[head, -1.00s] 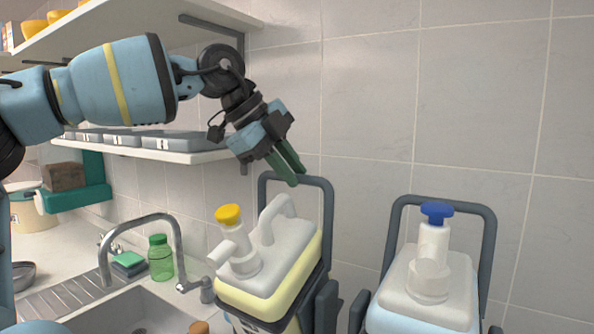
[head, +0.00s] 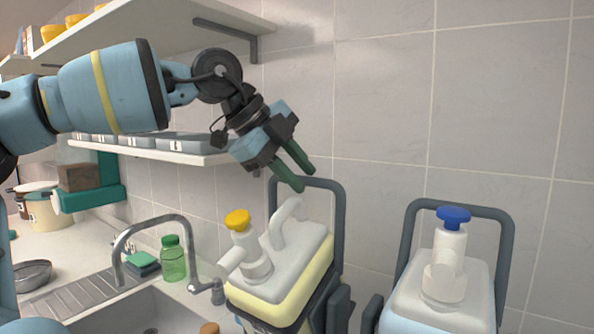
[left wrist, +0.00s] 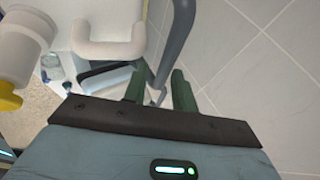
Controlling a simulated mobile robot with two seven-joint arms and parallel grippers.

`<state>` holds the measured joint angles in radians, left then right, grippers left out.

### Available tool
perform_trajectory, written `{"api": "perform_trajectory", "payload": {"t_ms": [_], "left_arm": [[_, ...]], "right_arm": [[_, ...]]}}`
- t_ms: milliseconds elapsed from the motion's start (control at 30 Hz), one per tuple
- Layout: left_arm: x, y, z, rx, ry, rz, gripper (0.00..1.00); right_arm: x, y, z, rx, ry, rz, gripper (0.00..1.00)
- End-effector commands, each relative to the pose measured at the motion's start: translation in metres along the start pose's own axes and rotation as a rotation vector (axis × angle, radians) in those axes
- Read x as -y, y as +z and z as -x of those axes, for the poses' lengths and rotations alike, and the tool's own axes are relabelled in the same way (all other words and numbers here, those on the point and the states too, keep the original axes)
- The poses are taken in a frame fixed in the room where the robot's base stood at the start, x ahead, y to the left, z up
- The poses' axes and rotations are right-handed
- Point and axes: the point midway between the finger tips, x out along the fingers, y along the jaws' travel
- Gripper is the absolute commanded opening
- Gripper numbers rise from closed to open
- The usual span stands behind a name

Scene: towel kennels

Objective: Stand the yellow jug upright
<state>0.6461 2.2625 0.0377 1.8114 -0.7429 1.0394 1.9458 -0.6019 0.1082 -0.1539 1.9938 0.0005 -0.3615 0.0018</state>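The yellow jug (head: 318,276) has a white top, a yellow band, a white loop handle and a pump with a yellow cap (head: 237,220). It sits in a dark-framed holder (head: 341,215) by the tiled wall; its lower part is hidden, and I cannot tell whether it is tilted. My left gripper (head: 303,176) is open and empty, above the handle in the head view. In the left wrist view its two green fingers (left wrist: 158,88) are apart, with the white handle (left wrist: 110,50) beyond them. My right gripper is not in view.
A similar jug with a blue cap (head: 454,215) stands in another holder at the right. A sink with a tap (head: 185,235) and a green bottle (head: 173,262) are at the left. A wall shelf (head: 165,152) runs behind my arm.

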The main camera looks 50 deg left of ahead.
Motion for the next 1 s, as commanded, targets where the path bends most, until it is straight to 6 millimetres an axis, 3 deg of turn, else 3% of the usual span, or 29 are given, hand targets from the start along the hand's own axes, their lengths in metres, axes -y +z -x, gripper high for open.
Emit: {"api": "perform_trajectory", "payload": {"t_ms": [167,600,1000], "left_arm": [[0.0,0.0,0.011,0.001,0.0,0.0,0.25],[0.001,0.0,0.072,0.001,-0.001,0.0,0.25],[0.0,0.0,0.078,0.0,0.0,0.0,0.25]], "right_arm": [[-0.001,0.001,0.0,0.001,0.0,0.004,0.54],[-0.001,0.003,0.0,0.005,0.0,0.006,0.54],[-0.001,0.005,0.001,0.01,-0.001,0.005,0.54]]}}
